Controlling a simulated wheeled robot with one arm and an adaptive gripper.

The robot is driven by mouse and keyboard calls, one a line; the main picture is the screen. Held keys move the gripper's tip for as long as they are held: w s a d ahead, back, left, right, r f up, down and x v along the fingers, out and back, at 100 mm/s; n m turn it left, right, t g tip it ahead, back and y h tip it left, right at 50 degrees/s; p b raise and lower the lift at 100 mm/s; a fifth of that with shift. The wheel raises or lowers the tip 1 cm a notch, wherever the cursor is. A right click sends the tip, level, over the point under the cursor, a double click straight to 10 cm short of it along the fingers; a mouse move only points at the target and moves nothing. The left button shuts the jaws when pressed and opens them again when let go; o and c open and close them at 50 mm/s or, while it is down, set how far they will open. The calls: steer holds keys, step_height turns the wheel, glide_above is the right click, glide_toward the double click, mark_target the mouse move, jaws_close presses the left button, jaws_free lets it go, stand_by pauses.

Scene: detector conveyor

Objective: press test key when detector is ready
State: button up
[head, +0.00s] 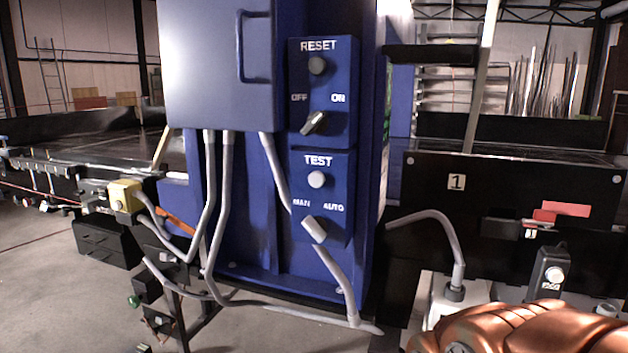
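The detector is a tall blue cabinet (245,235) in the middle of the head view. Its blue control panel (340,85) faces me. Above, a round grey RESET button (317,65) sits over an OFF/ON selector (314,122), whose upper end slants toward ON. Nothing covers the panel. My gripper is not in view.
Grey conduits (227,200) run down the cabinet front. A yellow box (125,195) and dark boxes stick out at left. A black bar (432,53) juts out right of the cabinet. A black conveyor side (430,190) bears a "1" label. Bare floor (45,270) shows at lower left.

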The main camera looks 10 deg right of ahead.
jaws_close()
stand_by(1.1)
